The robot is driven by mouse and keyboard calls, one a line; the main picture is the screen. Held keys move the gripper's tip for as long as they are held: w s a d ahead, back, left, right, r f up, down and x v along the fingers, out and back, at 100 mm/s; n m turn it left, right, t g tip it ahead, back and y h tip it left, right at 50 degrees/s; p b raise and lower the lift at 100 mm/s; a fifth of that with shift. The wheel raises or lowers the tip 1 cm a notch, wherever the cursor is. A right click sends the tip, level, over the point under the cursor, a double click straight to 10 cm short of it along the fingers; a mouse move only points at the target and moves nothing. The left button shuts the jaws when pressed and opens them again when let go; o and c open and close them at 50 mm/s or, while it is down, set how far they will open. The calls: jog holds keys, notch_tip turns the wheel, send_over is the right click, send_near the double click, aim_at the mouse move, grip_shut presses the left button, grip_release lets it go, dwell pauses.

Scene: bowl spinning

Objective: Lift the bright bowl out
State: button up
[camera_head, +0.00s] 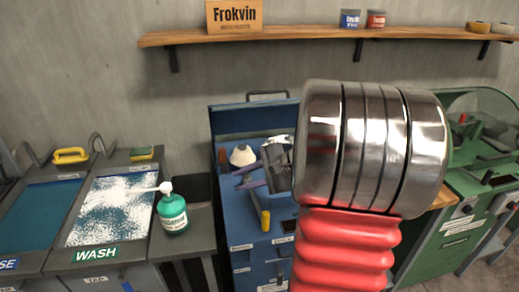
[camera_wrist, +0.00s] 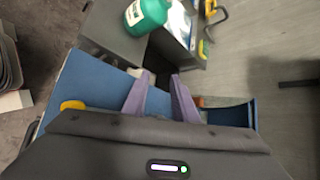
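My gripper (camera_head: 252,170) is over the blue cabinet (camera_head: 251,215) in the head view, its purple fingers apart. In the wrist view, my gripper (camera_wrist: 161,76) has a gap between its fingers, with nothing seen gripped. A pale, cone-like thing (camera_head: 242,155) with a dark base sits in the cabinet's open top, just beyond the fingers. I cannot make out a bright bowl for certain; my arm and gripper hide part of the cabinet top.
Left of the cabinet are a foamy wash basin (camera_head: 112,208) and a green pump bottle (camera_head: 173,212), also in the wrist view (camera_wrist: 147,18). A green machine (camera_head: 478,165) stands right.

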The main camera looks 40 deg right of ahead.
jog(key=s+d+f+m+t+h, duration=0.2)
jog(key=s+d+m, duration=0.1)
jog(key=d, duration=0.8)
jog(key=s+d+f+m+t+h, duration=0.2)
jog(key=d+m, duration=0.4)
jog(key=d, duration=0.5)
jog(key=shift+s+d+f+m+h, duration=0.3)
jog(key=shift+s+f+h, duration=0.1)
jog(key=shift+f+h, duration=0.15)
jog(key=shift+x, duration=4.3)
jog(key=shift+w+r, duration=0.1)
jog(key=shift+r, duration=0.1)
jog(key=shift+x, duration=2.65)
jog(key=shift+r, duration=0.1)
jog(key=shift+c, duration=0.6)
